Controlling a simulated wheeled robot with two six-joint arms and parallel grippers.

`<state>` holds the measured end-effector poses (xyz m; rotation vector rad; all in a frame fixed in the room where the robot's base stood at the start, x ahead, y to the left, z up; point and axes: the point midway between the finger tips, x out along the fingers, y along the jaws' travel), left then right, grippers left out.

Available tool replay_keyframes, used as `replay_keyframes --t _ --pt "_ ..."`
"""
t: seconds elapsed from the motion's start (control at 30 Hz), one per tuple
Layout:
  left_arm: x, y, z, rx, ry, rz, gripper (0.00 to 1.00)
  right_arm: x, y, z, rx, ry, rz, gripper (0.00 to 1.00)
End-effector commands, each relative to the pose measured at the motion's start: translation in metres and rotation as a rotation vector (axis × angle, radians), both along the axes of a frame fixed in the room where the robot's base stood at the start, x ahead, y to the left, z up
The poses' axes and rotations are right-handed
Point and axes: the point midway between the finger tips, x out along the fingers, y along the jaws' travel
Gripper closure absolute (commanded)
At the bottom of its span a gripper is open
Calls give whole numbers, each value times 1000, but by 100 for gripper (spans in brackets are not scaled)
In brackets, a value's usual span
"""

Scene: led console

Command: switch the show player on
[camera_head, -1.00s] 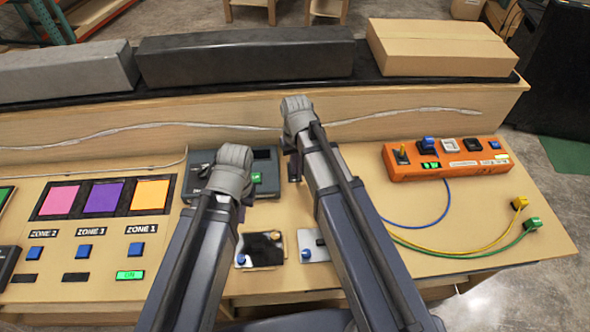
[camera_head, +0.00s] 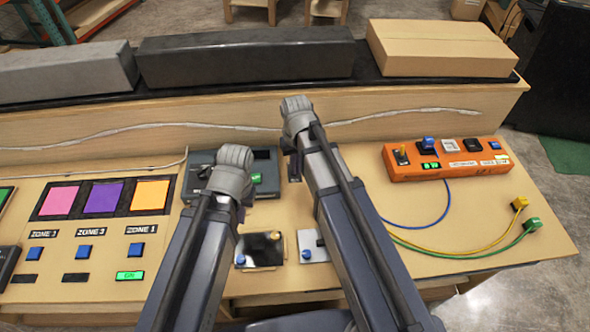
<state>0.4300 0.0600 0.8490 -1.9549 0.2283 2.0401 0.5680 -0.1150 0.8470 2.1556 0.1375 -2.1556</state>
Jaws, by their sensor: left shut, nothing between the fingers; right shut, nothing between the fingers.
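A grey box (camera_head: 264,168) with a dark display and a small green lit label (camera_head: 256,178) stands at the back middle of the desk. It may be the show player; I cannot read its name. My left gripper (camera_head: 236,156) is shut and empty, in front of or over this box, and hides its middle. I cannot tell whether it touches the box. My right gripper (camera_head: 296,104) is shut and empty, to the right of the box and further back, in front of the wooden ledge.
An orange power strip (camera_head: 445,170) with several switches is at right, with blue, yellow and green cables. Zone panels with blue buttons (camera_head: 137,249) are at left. Two small switch plates (camera_head: 262,258) are at front middle. A cardboard box (camera_head: 440,52) sits on the ledge.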

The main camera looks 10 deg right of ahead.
Motion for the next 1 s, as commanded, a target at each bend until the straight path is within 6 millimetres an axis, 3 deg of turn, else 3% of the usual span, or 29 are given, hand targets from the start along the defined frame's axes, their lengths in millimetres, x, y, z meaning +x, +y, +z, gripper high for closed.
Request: replay_keyframes --t 0.53,1.0 --pt "0 0 -1 0 0 0 100 0 0 -1 0 0 0 100" --pt "0 0 -14 0 0 0 100 0 0 -14 0 0 0 100"
